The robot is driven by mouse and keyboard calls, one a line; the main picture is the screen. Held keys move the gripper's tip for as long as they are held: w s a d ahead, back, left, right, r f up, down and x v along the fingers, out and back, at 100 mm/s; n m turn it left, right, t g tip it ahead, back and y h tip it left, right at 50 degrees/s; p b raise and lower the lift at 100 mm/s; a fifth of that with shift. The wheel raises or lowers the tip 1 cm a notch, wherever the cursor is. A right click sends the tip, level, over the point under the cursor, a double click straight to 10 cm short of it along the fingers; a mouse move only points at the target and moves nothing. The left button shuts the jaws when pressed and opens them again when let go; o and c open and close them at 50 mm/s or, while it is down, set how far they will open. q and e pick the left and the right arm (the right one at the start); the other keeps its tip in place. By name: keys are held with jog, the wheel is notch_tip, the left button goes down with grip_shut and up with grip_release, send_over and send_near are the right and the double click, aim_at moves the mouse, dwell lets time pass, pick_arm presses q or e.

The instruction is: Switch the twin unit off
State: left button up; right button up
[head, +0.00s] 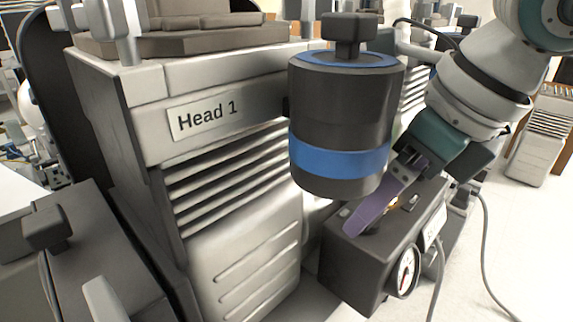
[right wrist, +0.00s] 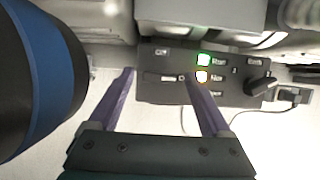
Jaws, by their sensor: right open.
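The unit (head: 240,260) is a grey ribbed housing labelled "Head 1". A dark control box (head: 345,245) with a round gauge (head: 404,270) sits low at its right. In the right wrist view the box's panel (right wrist: 232,98) shows a lit green button (right wrist: 204,59), a lit amber button (right wrist: 202,76), small labels too small to read and a black knob (right wrist: 262,84). My right gripper (head: 372,212) is open, its purple fingers over the box; in the right wrist view (right wrist: 160,78) its right finger overlaps the panel near the lights. Contact cannot be told. My left gripper is out of view.
Cables (head: 490,250) run down at the right, where the pale floor is mostly clear.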

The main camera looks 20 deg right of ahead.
jog(key=shift+a, duration=0.1)
grip_shut()
dwell(0.7)
